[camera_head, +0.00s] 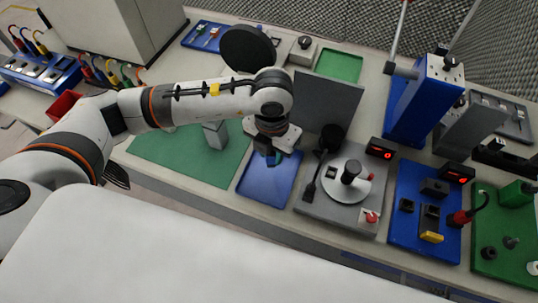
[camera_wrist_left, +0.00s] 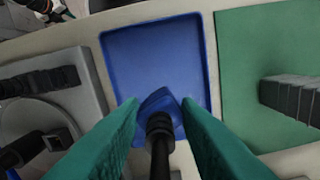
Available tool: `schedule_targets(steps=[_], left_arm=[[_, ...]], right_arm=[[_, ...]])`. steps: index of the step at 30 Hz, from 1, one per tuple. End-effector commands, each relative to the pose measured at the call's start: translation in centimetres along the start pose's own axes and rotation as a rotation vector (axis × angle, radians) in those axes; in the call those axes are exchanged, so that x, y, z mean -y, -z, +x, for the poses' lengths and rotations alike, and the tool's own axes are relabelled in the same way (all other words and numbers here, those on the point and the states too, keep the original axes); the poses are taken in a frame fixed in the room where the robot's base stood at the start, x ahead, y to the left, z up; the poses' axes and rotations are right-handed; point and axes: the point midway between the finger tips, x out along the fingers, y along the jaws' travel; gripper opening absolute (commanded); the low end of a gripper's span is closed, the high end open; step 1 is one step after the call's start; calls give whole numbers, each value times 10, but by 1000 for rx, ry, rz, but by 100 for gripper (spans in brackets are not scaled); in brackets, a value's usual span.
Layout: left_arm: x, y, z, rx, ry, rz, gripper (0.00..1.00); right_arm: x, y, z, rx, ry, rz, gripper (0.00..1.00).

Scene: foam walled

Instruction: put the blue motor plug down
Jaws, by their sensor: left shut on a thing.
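My left gripper (camera_head: 274,158) hangs over the blue tray (camera_head: 268,190) at the front of the bench, fingers pointing down. In the left wrist view the teal fingers of my left gripper (camera_wrist_left: 160,115) are shut on the blue motor plug (camera_wrist_left: 158,101), with a black cable (camera_wrist_left: 158,145) running back from it. The plug shows against the blue tray (camera_wrist_left: 155,55); I cannot tell whether it touches the tray floor. In the head view the plug is hard to make out behind the gripper. My right gripper is not in view.
Left of the tray lies a green mat (camera_head: 165,150) with a grey block (camera_head: 215,134). To the right stands a grey fixture with a round disc (camera_head: 345,186). Behind is a grey upright panel (camera_head: 326,100). Further right are a blue column (camera_head: 425,100) and a blue board (camera_head: 415,215).

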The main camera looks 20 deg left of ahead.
Motion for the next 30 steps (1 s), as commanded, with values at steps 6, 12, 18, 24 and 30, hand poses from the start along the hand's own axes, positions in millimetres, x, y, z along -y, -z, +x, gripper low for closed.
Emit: schedule_targets(steps=[6, 12, 18, 24, 30], left_arm=[[0, -1, 24, 4, 1, -2, 7], [0, 0, 39, 0, 1, 0, 7], [0, 0, 41, 0, 1, 0, 7], [0, 0, 41, 0, 1, 0, 49], [0, 0, 41, 0, 1, 0, 51]], right_arm=[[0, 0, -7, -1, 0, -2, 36], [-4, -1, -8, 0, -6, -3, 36], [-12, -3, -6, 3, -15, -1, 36], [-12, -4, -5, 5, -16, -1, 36], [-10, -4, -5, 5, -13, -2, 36]])
